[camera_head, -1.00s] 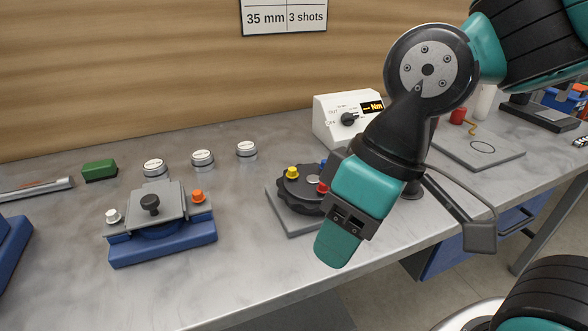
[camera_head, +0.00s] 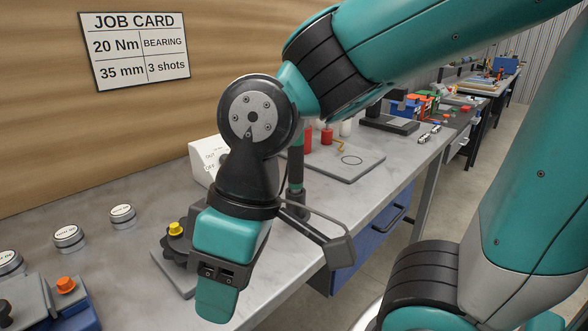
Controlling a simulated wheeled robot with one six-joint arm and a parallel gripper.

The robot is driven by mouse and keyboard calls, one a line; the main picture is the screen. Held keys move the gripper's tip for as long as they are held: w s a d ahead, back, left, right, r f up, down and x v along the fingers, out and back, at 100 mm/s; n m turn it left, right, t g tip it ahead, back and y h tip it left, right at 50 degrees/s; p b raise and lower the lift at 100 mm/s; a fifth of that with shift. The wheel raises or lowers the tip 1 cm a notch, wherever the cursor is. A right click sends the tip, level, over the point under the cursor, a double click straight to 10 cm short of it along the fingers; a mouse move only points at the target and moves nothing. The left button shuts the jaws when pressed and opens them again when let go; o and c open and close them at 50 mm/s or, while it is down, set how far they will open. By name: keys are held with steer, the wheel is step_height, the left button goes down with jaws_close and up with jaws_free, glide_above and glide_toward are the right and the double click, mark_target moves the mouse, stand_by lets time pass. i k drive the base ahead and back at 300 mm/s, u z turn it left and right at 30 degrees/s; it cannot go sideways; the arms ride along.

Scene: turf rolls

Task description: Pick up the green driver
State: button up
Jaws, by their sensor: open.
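A dark green upright cylinder (camera_head: 296,160) with a black lower end stands on the bench just behind my wrist; it looks like the green driver. My wrist hides part of its left side. My gripper (camera_head: 217,302) is open and points down, in front of and to the left of the cylinder, near the bench's front edge. The jaws are seen side-on, so the gap between them is hidden. I see nothing held at the visible fingertip.
A dark dial with a yellow knob (camera_head: 176,229) sits close left of my gripper. A white box (camera_head: 203,160) is behind. Silver-capped pieces (camera_head: 122,216) and a blue fixture (camera_head: 82,318) lie left. A grey plate (camera_head: 345,163) lies right, beyond the cylinder.

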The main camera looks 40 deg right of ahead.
mark_target(296, 174)
steer(key=u, duration=0.55)
steer(key=k, duration=1.3)
steer(key=z, duration=0.2)
steer(key=i, duration=0.8)
steer(key=z, duration=0.35)
